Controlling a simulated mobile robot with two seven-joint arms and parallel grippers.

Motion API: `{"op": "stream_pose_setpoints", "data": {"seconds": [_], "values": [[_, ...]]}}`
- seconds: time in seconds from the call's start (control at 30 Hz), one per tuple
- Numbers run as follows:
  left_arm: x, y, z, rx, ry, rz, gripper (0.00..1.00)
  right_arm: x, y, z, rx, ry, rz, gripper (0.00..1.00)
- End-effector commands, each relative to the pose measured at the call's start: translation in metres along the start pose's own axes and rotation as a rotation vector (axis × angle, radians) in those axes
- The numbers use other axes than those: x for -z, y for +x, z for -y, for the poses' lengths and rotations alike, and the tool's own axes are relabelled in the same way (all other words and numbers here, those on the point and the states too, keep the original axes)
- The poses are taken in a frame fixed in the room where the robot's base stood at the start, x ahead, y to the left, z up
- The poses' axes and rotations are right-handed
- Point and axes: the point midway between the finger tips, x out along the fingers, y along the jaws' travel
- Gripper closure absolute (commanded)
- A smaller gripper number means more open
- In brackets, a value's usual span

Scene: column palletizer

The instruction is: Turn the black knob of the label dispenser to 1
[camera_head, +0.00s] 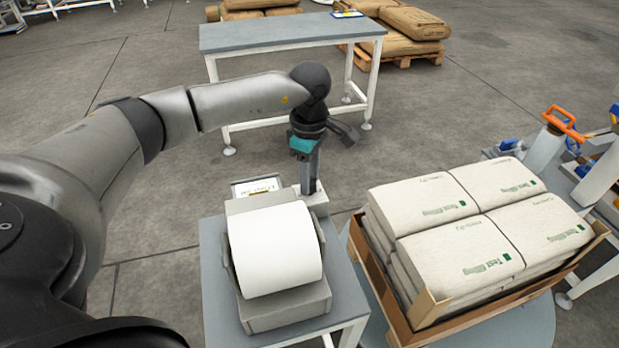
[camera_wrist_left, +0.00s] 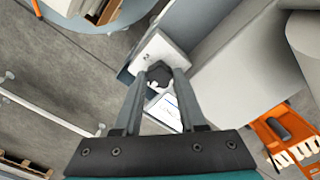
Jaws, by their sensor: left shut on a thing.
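The label dispenser (camera_head: 290,312) is a grey box with a large white label roll (camera_head: 277,250), standing on a small table in front of me. My left gripper (camera_head: 309,187) reaches down at the dispenser's far right corner. In the left wrist view, the black knob (camera_wrist_left: 159,74) sits on a light housing (camera_wrist_left: 160,50), between the fingertips of my left gripper (camera_wrist_left: 160,78). The fingers are shut on the knob. In the head view the knob is hidden by the gripper, and the knob's scale is not readable. My right gripper is not in view.
A crate (camera_head: 420,312) of stacked white sacks (camera_head: 455,240) stands close on the right. A grey table (camera_head: 285,32) stands behind, with brown sacks on a pallet (camera_head: 403,58) beyond. A small display (camera_head: 256,187) sits behind the roll. Floor left of the dispenser is clear.

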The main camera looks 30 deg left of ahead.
Motion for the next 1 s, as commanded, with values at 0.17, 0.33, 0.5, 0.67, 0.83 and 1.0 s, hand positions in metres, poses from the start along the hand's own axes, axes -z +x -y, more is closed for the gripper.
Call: {"op": "stream_pose_setpoints", "data": {"seconds": [0.17,0.33,0.5,0.67,0.83,1.0], "values": [[-0.0008,-0.0020,-0.0013,-0.005,0.023,0.004,1.00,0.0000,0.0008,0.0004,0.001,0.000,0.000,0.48],[-0.0008,-0.0022,-0.0013,-0.005,0.026,0.004,1.00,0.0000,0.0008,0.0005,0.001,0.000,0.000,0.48],[-0.0008,-0.0023,-0.0014,-0.005,0.025,0.004,1.00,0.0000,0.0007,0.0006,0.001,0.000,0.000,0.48],[-0.0007,-0.0019,-0.0011,-0.004,0.025,0.003,0.46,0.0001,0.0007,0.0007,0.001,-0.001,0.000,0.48],[-0.0005,-0.0010,-0.0006,-0.002,0.025,0.002,0.30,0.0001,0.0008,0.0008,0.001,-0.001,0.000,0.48],[-0.0003,-0.0006,-0.0003,-0.001,0.025,0.001,0.30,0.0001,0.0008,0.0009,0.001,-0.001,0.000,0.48]]}}
